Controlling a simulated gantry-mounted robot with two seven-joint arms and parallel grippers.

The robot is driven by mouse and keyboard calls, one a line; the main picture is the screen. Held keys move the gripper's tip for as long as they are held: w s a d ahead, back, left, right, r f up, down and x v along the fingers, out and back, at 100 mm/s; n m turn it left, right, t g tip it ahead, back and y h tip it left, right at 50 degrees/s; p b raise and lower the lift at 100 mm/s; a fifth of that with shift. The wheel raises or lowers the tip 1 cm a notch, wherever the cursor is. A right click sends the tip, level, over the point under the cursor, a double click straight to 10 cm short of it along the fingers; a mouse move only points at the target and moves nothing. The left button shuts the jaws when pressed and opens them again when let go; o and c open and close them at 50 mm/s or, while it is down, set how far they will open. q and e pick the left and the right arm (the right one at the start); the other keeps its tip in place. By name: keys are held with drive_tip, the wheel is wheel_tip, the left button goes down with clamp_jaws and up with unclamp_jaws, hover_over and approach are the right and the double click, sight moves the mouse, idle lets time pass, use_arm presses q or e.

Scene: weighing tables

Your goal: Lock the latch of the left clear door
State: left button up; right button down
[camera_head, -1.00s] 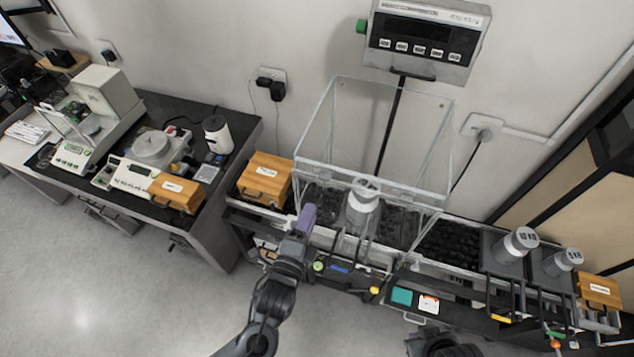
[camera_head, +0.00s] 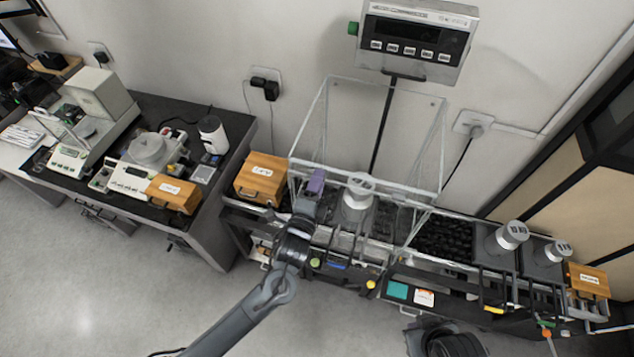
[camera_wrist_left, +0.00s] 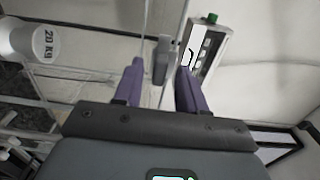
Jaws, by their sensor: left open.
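The clear enclosure (camera_head: 323,135) stands on the bench, with thin pale frame edges and see-through walls. My left gripper (camera_head: 315,180), with purple fingers, is at the lower left part of the enclosure. In the left wrist view, the gripper (camera_wrist_left: 160,85) is open. A small grey latch-like piece (camera_wrist_left: 162,60) on a thin upright edge shows between and just beyond the fingertips. I cannot tell if they touch it or whether it is locked. The left clear door is hard to make out against the wall. My right gripper is not in view.
A silver weight (camera_head: 357,198) stands inside the enclosure; its 20 KG mark shows in the left wrist view (camera_wrist_left: 45,43). A wooden box (camera_head: 262,178) is close left of my gripper. The scale display (camera_head: 418,38) is above. More weights (camera_head: 507,238) stand right.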

use_arm(q)
clamp_jaws()
drive_tip(key=shift+n, duration=0.3)
drive_tip(key=shift+n+b, duration=0.9)
drive_tip(key=shift+n, duration=7.7)
